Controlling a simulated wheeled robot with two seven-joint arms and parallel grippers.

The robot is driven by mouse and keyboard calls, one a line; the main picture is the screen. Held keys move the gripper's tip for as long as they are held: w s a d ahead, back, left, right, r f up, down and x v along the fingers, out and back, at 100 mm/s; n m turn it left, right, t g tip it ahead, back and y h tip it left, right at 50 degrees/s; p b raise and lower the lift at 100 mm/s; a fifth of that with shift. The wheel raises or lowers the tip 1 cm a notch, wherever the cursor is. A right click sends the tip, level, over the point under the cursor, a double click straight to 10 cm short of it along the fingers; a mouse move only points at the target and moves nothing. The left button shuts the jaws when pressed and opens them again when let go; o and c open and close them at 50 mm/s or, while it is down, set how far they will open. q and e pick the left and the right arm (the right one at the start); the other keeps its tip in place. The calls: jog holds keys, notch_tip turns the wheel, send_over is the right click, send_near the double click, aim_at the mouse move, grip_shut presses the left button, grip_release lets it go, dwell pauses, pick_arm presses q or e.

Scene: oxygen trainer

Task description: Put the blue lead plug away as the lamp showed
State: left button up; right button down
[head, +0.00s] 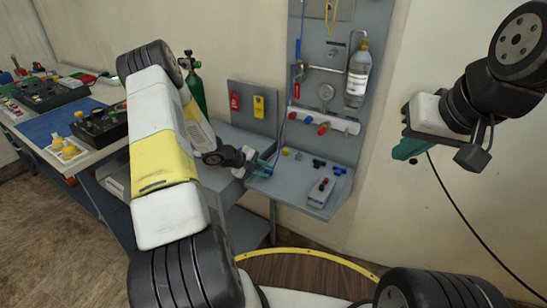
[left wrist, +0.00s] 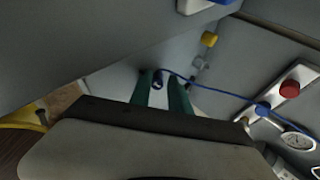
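My left gripper (head: 264,166) is at the left edge of the grey shelf (head: 290,193) below the panel. In the left wrist view its green fingers (left wrist: 161,88) are close around the small dark-blue end of a lead, the blue lead plug (left wrist: 158,83). The fingers hide part of it. The blue lead (left wrist: 213,89) runs from it toward the white bar with the gauge. My right gripper (head: 410,149) is in the air right of the panel, seen side-on with teal fingers; its opening is hidden. I cannot make out a lit lamp.
A grey box with a red button (head: 320,192), a yellow fitting (head: 285,151) and blue fittings (head: 338,171) are on the shelf. Above are a white bar with red knobs (head: 346,126) and a bottle (head: 357,76). Red (head: 234,100) and yellow (head: 258,106) tags hang left.

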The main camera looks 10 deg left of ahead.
pick_arm(q)
jog(key=shift+s+a+f, duration=0.2)
jog(key=shift+s+f, duration=0.05)
jog(key=shift+f, duration=0.05)
jog(key=v, duration=0.7)
jog(key=shift+w+d+r, duration=0.15)
jog(key=shift+r, duration=0.05)
jog(key=shift+a+r, duration=0.2)
jog(key=shift+r, duration=0.1)
jog(key=shift+r, duration=0.1)
